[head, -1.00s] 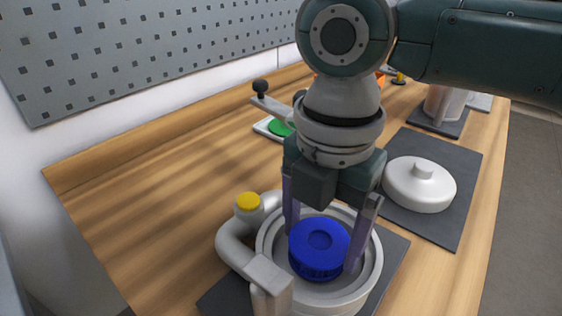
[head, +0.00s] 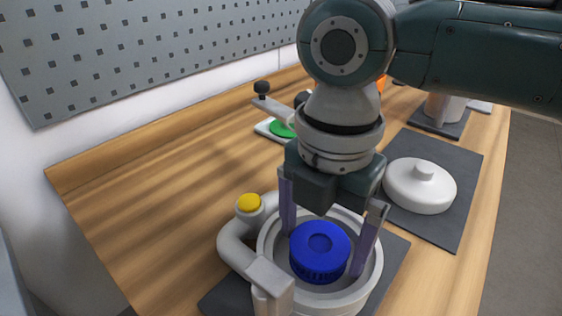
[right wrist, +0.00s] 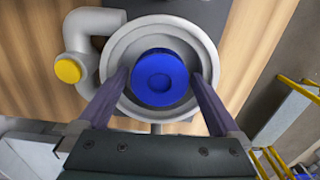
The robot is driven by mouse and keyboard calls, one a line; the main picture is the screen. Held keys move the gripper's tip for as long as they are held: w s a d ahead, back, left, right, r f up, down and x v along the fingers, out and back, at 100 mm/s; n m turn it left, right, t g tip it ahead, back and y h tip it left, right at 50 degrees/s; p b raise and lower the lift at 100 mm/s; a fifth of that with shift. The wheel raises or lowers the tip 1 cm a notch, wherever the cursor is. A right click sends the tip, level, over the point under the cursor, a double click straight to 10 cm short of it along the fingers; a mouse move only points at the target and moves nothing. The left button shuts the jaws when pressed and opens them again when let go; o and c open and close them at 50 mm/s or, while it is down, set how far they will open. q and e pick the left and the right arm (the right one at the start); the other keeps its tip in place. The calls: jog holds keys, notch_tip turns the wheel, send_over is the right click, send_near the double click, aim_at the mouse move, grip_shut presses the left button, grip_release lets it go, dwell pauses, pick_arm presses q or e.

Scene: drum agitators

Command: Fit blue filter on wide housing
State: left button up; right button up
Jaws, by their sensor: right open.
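The blue filter (head: 320,250) sits upright inside the round light-grey wide housing (head: 372,284). In the right wrist view the filter (right wrist: 159,78) lies near the middle of the housing (right wrist: 207,55), with a grey gap around it. My right gripper (head: 322,258) points down over the housing. Its two fingers are spread on either side of the filter and stand apart from it; the gripper is open and empty. The right wrist view shows the same fingers (right wrist: 162,84) with clear space to the filter. How deep the filter is seated cannot be told. My left gripper is not in view.
A bent grey pipe with a yellow cap (head: 248,203) stands at the housing's left side. A white lid (head: 420,186) lies on a dark mat to the right. A green disc (head: 281,129) lies behind on a white tray. The wooden table's left part is clear.

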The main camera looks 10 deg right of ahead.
notch_tip(320, 180, up, 10)
jog(key=shift+p, duration=0.35)
jog(key=shift+s, duration=0.1)
